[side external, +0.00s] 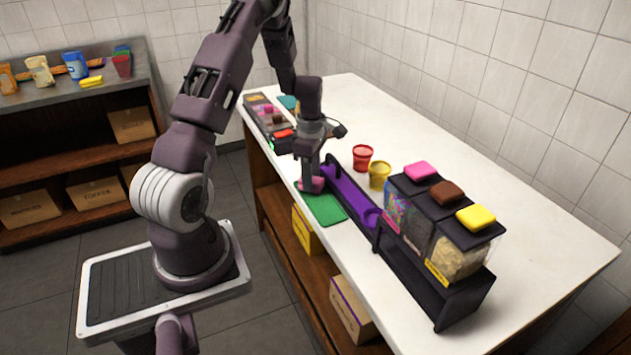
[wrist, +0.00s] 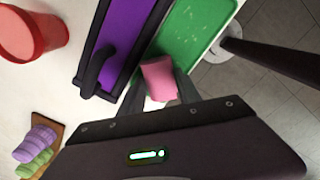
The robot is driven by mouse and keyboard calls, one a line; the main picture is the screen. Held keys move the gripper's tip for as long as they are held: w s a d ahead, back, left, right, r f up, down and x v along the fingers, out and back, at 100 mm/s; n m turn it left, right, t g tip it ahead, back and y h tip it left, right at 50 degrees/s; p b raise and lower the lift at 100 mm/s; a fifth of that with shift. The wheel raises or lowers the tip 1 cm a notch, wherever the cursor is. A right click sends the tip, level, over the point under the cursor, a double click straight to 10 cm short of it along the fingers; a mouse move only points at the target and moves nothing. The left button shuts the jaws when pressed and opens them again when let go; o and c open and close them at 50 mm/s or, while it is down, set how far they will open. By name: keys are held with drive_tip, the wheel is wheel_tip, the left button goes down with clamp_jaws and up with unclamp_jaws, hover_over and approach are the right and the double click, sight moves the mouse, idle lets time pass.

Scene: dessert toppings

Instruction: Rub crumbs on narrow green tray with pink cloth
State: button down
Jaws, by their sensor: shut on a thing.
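The narrow green tray (side external: 325,208) lies at the near edge of the white counter, beside a purple tray. In the wrist view the green tray (wrist: 188,38) reaches from the top toward my fingers. My gripper (side external: 310,185) is shut on the pink cloth (side external: 313,186) at the tray's far end. In the wrist view my gripper (wrist: 160,88) has the pink cloth (wrist: 158,78) between its fingers, over or against the end of the tray. I cannot tell whether the cloth touches the tray. Crumbs are too small to make out clearly; small pale specks show on the green surface.
The purple tray (side external: 352,194) with a dark frame and handle lies right beside the green tray. Red (side external: 362,157) and yellow (side external: 379,174) cups stand behind it. Topping dispensers (side external: 458,259) with coloured lids stand at the right. The counter's back is clear.

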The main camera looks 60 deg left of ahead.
drive_tip(key=shift+a, duration=0.5)
drive_tip(key=shift+d, duration=5.65)
wheel_tip(320, 180, up, 8)
drive_tip(key=shift+d+r, duration=0.1)
